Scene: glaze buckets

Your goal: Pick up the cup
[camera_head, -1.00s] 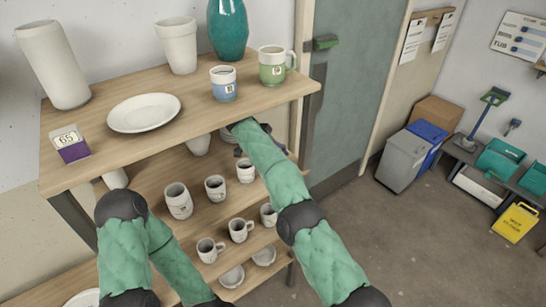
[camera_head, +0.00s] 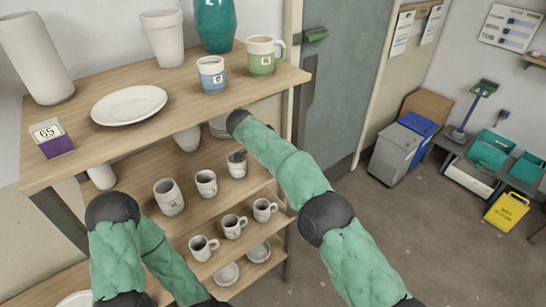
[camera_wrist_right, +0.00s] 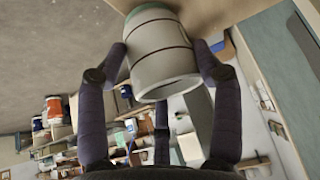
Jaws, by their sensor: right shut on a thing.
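In the right wrist view my right gripper (camera_wrist_right: 163,55) is shut on a pale grey cup (camera_wrist_right: 165,62) with dark bands and a green edge at its far end. The fingers press its sides, and its dark round end faces the camera. In the head view my right arm reaches over the shelf's right side; its gripper and the held cup are hidden. My left arm is at the lower left, with its gripper out of view. Several white cups stand on the middle shelf, one of them a cup (camera_head: 169,197). A blue-and-white cup (camera_head: 211,75) and a green mug (camera_head: 262,56) stand on top.
The wooden top shelf (camera_head: 160,125) also holds a white plate (camera_head: 129,105), tall white vases, a teal vase (camera_head: 214,22) and a purple box marked 65 (camera_head: 51,138). Mugs and bowls sit on the lower shelf. Floor to the right is open, with bins (camera_head: 396,150) beyond.

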